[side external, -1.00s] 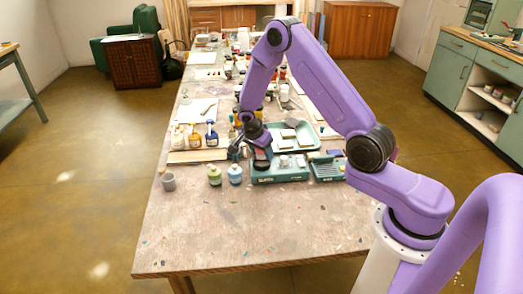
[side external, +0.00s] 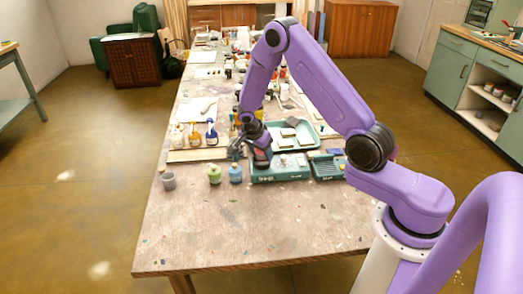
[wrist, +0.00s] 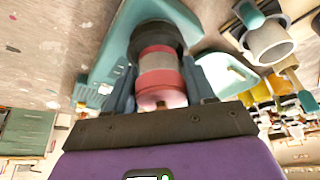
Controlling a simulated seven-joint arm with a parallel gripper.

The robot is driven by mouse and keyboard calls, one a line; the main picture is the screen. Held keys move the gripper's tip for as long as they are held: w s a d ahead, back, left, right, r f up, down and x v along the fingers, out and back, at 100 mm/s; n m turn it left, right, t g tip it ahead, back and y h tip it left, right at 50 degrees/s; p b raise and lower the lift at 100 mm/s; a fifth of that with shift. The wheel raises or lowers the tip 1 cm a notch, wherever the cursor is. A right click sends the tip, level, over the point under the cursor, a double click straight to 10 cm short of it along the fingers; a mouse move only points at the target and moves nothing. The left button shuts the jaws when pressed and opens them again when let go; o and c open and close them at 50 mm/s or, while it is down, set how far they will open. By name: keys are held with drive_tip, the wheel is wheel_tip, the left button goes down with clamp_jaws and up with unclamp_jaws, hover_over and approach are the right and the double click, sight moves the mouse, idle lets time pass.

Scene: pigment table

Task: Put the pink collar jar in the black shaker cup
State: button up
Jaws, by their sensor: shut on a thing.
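The pink collar jar (wrist: 160,72) is between the two fingers of my gripper (wrist: 160,88) in the wrist view, with its pink bands and a pale grey middle showing. My gripper is shut on it. The jar's far end meets the black shaker cup (wrist: 154,35), whose dark rim shows around that end. How deep the jar sits in the cup cannot be told. In the side view my gripper (side external: 251,152) is at the left end of the teal shaker (side external: 285,175), right over the cup, which it largely hides.
Green (side external: 214,175) and blue (side external: 235,174) jars and a grey cup (side external: 168,181) stand left of the shaker. Bottles (side external: 194,137) on a board are behind them. A teal tray (side external: 305,142) lies behind the shaker. The table's front is clear.

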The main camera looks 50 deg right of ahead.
drive_tip(key=shift+s+f, duration=0.1)
drive_tip(key=shift+f, duration=0.3)
